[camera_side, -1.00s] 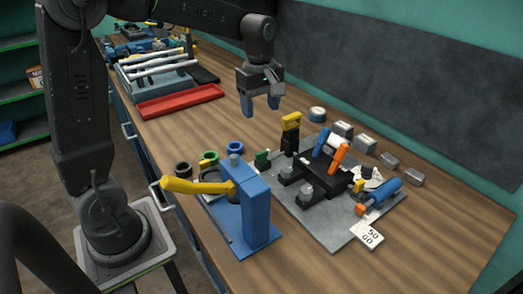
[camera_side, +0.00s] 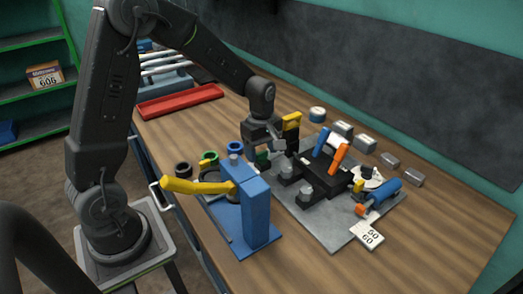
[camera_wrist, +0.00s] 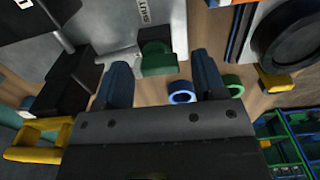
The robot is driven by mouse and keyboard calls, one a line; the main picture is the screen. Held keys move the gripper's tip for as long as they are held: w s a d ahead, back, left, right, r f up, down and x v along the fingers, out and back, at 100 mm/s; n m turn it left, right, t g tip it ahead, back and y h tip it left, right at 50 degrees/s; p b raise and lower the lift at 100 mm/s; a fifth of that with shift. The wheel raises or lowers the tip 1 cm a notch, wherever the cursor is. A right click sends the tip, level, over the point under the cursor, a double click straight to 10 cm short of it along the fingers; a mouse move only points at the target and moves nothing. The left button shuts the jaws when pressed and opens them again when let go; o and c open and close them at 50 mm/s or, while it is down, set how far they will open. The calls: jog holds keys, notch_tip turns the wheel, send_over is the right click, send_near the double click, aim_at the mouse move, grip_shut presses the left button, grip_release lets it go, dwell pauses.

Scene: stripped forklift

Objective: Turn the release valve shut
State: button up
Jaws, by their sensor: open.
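The release valve appears to be the small green knob (camera_wrist: 157,60) with a dark upper part, on the grey plate (camera_wrist: 128,25) beside printed letters that read SHUT. In the side view the green knob (camera_side: 262,160) is partly covered by my gripper. Nothing is held. I cannot tell whether a finger touches the knob.
A black post with a yellow top (camera_side: 291,120) stands close to my gripper. Black forklift parts with a blue lever (camera_side: 321,143) and an orange lever (camera_side: 339,156) are on the plate. A blue press (camera_side: 257,208) with a yellow handle (camera_side: 195,187) stands in front. A blue ring (camera_wrist: 182,92) lies nearby.

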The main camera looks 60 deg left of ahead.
jog(key=shift+f, duration=0.2)
jog(key=shift+s, duration=0.1)
jog(key=c, duration=0.8)
jog(key=shift+o, duration=0.2)
jog(key=shift+m, duration=0.3)
jog(key=m, duration=0.3)
jog(key=shift+a, duration=0.1)
jog(key=m, duration=0.4)
jog(key=shift+a+m, duration=0.1)
jog(key=shift+m, duration=0.3)
jog(key=m, duration=0.4)
jog(key=shift+f+m, duration=0.1)
jog(key=shift+m, duration=0.2)
jog(key=shift+a+m, duration=0.1)
jog(key=shift+m, duration=2.1)
